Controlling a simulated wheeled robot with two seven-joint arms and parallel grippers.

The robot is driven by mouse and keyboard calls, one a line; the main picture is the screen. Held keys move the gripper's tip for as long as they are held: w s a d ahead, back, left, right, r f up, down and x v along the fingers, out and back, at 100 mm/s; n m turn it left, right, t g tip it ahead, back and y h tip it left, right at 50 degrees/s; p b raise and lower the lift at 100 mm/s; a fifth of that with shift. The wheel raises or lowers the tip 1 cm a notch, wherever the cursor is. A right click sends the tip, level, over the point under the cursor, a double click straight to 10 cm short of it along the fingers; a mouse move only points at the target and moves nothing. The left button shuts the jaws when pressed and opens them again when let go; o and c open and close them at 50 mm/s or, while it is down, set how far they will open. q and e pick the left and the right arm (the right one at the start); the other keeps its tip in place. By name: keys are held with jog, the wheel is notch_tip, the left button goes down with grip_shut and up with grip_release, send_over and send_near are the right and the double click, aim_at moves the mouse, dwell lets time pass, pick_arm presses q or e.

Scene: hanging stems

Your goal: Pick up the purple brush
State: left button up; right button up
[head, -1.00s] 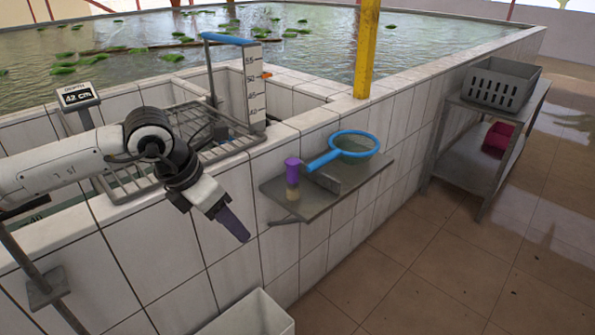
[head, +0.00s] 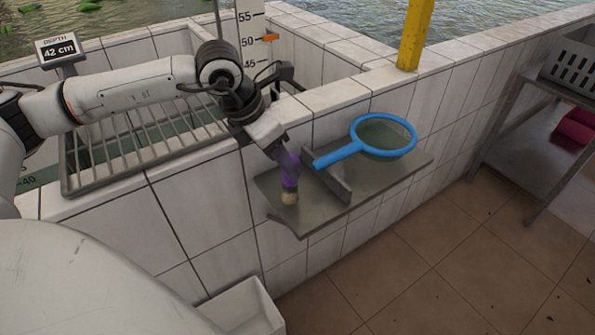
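The purple brush (head: 289,184) stands upright on the left part of the grey wall shelf (head: 385,181), its pale bristles down. My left gripper (head: 287,160) comes in from the upper left and its fingers overlap the upper part of the brush handle in the head view. The fingers are blurred against the purple handle, so whether they touch it or are closed around it cannot be told. My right gripper is not in view.
A blue-rimmed net (head: 383,137) lies on the shelf to the right, its handle reaching toward the brush. A grey upright divider (head: 327,180) stands between them. A white bin (head: 246,308) is on the floor below. A metal grate (head: 145,145) lies under my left arm.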

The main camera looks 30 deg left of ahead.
aim_at(296, 182)
pick_arm(q)
jog(key=x, duration=0.3)
jog(key=shift+s+d, duration=0.1)
jog(key=shift+s, duration=0.05)
jog(key=x, duration=0.3)
jog(key=p+x, duration=0.1)
jog(key=shift+d+f, duration=0.1)
jog(key=shift+d, duration=0.25)
jog(key=shift+w+f, duration=0.25)
jog(key=shift+f, duration=0.3)
jog(key=c, duration=1.1)
jog(key=shift+o, duration=0.2)
jog(key=shift+r, duration=0.1)
